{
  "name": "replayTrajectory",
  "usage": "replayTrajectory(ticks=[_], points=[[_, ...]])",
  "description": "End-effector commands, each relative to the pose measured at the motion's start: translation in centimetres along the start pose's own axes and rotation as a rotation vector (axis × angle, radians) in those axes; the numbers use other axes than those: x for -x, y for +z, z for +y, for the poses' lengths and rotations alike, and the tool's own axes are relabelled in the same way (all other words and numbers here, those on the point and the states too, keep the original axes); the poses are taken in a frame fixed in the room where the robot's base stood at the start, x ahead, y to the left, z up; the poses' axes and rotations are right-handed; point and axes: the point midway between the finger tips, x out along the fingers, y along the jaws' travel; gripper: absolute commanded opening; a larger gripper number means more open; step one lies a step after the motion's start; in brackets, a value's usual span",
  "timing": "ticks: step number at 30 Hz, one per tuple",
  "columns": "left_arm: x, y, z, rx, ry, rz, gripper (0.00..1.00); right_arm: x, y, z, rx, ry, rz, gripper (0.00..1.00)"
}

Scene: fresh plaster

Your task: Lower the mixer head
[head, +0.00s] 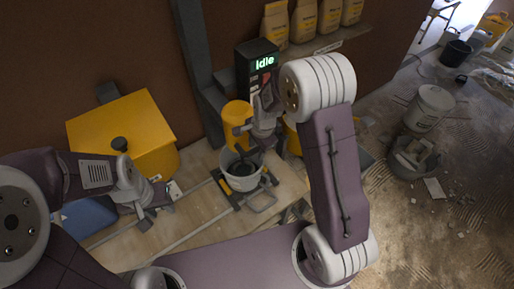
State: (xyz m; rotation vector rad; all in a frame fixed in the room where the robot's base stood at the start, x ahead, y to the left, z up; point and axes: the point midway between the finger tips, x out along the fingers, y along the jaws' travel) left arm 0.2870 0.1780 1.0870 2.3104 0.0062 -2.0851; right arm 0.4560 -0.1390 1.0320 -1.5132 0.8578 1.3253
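The mixer stands at the middle on a dark grey column (203,90). Its yellow head (236,116) is above a light bucket (243,180) with dark contents or a paddle inside; I cannot tell which. A control box (257,60) beside it has a lit display reading "Idle". My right gripper (262,136) is beside the yellow head, below the control box. Its fingers overlap the mixer parts, so its grip and any contact are unclear. My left gripper (156,206) is low over the bench at the left, apart from the mixer, with its fingers apart and nothing visible between them.
A yellow box (122,132) with a black knob stands at the back left. The wooden bench (205,197) carries metal rails and a bucket cradle (262,201). Bags (304,20) stand on a shelf behind. Buckets (428,107) stand on the dusty floor at right.

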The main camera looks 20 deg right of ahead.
Motion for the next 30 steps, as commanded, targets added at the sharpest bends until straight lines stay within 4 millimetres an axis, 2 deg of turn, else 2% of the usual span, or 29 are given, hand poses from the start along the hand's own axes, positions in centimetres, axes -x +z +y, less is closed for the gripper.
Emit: replayTrajectory(ticks=[4, 12, 15, 19, 30], points=[[-0.1, 0.0, 0.0, 0.0, 0.0, 0.0, 0.36, 1.4, -0.1, -0.2, 0.0, -0.006, 0.001, 0.41], [-0.3, 0.0, 0.0, 0.0, 0.0, 0.0, 0.36, 7.2, -0.1, -0.2, 0.0, -0.004, 0.001, 0.41], [-0.3, 0.0, 0.0, 0.0, 0.0, 0.0, 0.36, 8.4, -0.1, -0.1, 0.0, -0.001, 0.0, 0.41], [-0.3, 0.0, 0.0, 0.0, 0.0, 0.0, 0.36, 9.0, -0.1, -0.1, 0.0, 0.001, -0.001, 0.41], [-0.3, 0.0, 0.0, 0.0, 0.0, 0.0, 0.36, 8.9, -0.1, -0.1, 0.0, 0.002, -0.001, 0.41]])
